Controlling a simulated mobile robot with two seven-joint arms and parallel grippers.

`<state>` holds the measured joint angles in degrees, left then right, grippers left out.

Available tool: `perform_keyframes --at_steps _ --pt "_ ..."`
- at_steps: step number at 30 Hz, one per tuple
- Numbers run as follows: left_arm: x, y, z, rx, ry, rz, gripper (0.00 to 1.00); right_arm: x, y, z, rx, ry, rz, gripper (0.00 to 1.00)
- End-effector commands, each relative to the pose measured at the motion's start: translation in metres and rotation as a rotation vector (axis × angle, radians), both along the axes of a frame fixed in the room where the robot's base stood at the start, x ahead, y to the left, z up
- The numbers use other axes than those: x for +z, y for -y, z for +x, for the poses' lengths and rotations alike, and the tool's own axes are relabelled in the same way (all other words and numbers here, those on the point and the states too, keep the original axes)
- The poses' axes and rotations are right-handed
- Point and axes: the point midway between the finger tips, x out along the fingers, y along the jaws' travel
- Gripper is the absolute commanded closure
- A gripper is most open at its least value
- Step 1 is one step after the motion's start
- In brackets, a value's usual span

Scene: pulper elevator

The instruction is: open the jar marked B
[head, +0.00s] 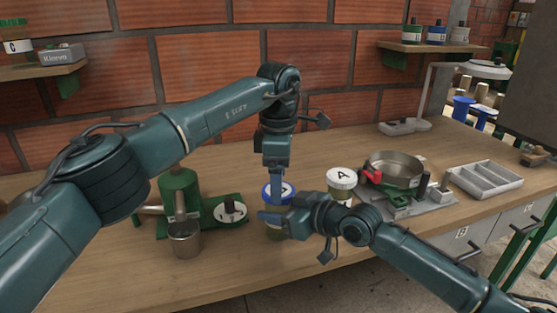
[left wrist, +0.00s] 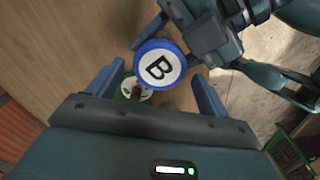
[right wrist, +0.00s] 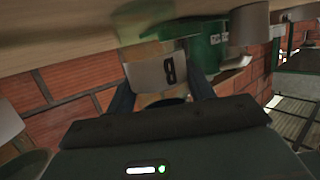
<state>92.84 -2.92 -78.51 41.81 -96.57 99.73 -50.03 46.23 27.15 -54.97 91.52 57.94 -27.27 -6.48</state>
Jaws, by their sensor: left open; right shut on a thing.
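The jar marked B has a blue lid (head: 288,190) with a white disc. My right gripper (head: 277,214) is shut on the jar's body from the side, below the lid. In the right wrist view the jar's pale label with a B (right wrist: 160,74) sits between the fingers. My left gripper (head: 276,182) points down over the lid from above. Its fingers (left wrist: 157,76) are open, one on each side of the lid in its own view. The lid is on the jar, which is upright.
A white-lidded jar marked A (head: 342,180) stands close on the right. A green device (head: 180,195) and a metal cup (head: 186,240) stand on the left. A metal pan (head: 394,166) and a grey compartment tray (head: 486,179) are further right. The bench (head: 130,285) is clear at front left.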

Motion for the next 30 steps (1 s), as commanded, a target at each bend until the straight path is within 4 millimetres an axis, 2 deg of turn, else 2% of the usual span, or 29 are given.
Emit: perform_keyframes --at_steps 6,14,30 --pt "-0.016 0.000 0.000 0.000 0.000 0.000 0.21 0.000 0.000 0.000 0.000 0.000 0.000 1.00" --pt "-0.017 0.000 0.000 0.000 0.001 0.000 0.21 0.000 0.000 0.000 -0.001 0.000 0.000 1.00" --pt "-0.017 0.000 0.000 0.000 0.001 0.000 0.64 0.000 0.000 0.000 -0.001 0.000 0.000 1.00"
